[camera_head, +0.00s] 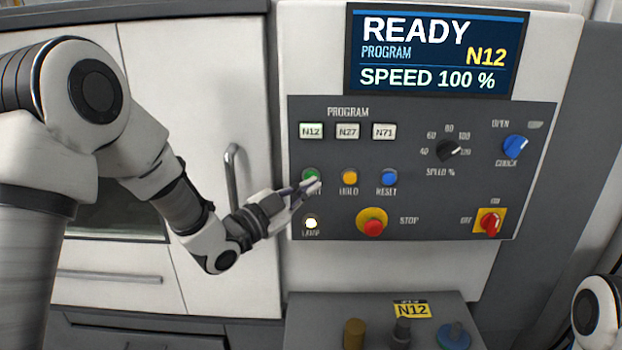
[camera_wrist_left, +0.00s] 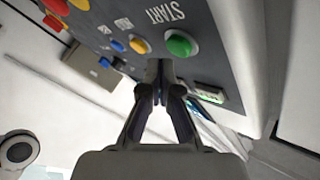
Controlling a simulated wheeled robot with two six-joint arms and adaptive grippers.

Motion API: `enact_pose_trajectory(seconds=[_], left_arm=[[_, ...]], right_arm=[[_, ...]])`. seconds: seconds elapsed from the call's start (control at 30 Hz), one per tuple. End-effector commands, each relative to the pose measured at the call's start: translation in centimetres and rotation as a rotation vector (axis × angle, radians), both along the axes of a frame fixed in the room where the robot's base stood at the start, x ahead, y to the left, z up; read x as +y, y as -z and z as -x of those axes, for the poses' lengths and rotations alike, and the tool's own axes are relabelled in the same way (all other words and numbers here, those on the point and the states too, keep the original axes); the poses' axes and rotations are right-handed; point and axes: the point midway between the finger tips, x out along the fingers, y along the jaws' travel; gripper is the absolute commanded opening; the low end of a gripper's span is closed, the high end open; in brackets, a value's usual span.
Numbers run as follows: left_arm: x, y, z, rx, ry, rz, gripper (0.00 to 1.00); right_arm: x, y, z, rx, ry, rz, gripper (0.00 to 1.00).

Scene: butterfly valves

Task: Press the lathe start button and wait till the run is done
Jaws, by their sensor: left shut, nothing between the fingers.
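The green START button (camera_head: 311,175) is at the left of the lathe's control panel, partly behind my left fingertips in the head view. In the left wrist view the START button (camera_wrist_left: 180,44) shows whole, just beyond the fingertips and a little to their right. My left gripper (camera_head: 312,185) is shut and empty, in front of the panel; in the wrist view its fingertips (camera_wrist_left: 159,68) seem apart from the button. The screen (camera_head: 436,50) reads READY, PROGRAM N12, SPEED 100 %. The white lamp (camera_head: 311,223) below START looks lit. My right gripper is not in view.
Close by are the yellow HOLD button (camera_head: 349,177), blue RESET button (camera_head: 387,177) and red STOP button (camera_head: 373,227) on its yellow base. The speed knob (camera_head: 449,151), blue chuck switch (camera_head: 515,146) and red switch (camera_head: 490,222) are to the right. A tray (camera_head: 318,312) with parts stands below.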

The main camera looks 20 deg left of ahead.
Motion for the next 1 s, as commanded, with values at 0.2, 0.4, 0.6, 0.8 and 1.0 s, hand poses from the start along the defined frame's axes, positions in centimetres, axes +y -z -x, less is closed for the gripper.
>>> enact_pose_trajectory(seconds=[0.2,0.4,0.6,0.8,1.0], left_arm=[[0.0,-0.01,0.0,0.0,0.0,0.0,0.0],[0.01,0.01,-0.03,0.0,0.0,0.0,0.0],[0.2,0.03,-0.64,-0.002,0.0,0.0,0.0],[0.24,-0.03,-0.79,0.0,0.0,0.0,0.0],[0.25,-0.03,-0.82,0.0,0.0,0.0,0.0]], right_arm=[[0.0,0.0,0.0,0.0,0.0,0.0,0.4],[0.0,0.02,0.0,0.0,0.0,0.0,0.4],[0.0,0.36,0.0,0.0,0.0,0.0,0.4],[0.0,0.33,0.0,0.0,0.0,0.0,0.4],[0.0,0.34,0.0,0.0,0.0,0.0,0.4]])
